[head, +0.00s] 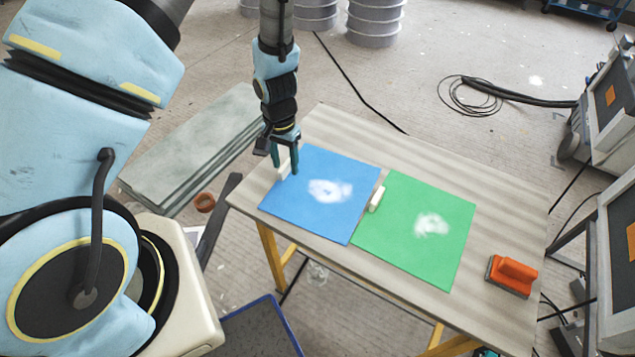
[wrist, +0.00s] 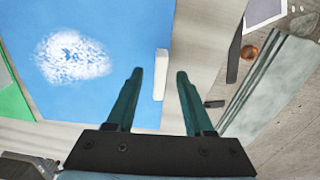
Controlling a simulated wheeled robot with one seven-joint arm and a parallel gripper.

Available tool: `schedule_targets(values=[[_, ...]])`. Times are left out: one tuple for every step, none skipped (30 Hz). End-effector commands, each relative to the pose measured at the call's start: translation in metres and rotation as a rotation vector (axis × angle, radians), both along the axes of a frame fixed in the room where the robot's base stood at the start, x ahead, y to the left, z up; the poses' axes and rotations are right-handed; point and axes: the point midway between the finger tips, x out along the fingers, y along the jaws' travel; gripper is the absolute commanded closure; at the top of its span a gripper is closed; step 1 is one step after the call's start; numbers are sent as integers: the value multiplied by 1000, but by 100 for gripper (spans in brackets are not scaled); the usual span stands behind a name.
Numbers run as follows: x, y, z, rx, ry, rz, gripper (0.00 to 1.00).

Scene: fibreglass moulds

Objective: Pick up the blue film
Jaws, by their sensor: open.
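The blue film (head: 340,218) lies flat on the table, with a white powdery patch near its middle. It fills much of the left of the wrist view (wrist: 60,100). A small white block (wrist: 161,75) sits at the film's edge; in the head view it is partly hidden behind my fingers. My gripper (head: 284,162) points down over the film's left edge, by this block. Its two fingers stand apart, and in the wrist view the block appears between the fingertips (wrist: 160,82). Nothing is gripped. I cannot tell the exact height of the fingertips above the film.
A green film (head: 405,250) with a white patch lies right of the blue one. A second white block (head: 377,198) lies between them. An orange-handled tool (head: 513,274) is at the table's right. The table's (head: 400,148) back strip is clear. Grey slabs (head: 195,145) lie on the floor, left.

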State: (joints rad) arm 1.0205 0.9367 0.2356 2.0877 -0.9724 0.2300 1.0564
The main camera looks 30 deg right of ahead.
Motion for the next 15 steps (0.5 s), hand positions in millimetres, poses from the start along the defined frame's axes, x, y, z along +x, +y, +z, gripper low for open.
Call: schedule_targets(values=[[0,0,-2,0,0,1,48],[0,0,-3,0,0,0,48],[0,0,-3,-1,-1,-1,48],[0,0,-3,-1,-1,-1,48],[0,0,-3,-1,-1,-1,48],[0,0,-3,-1,-1,-1,48],[0,0,-3,-1,-1,-1,48],[0,0,-3,-1,-1,-1,48],[0,0,-3,-1,-1,-1,52],[0,0,-3,-1,-1,-1,55],[0,0,-3,-1,-1,-1,59],[0,0,-3,-1,-1,-1,63],[0,0,-3,-1,-1,-1,67],[0,0,-3,-1,-1,-1,70],[0,0,-3,-1,-1,-1,74]])
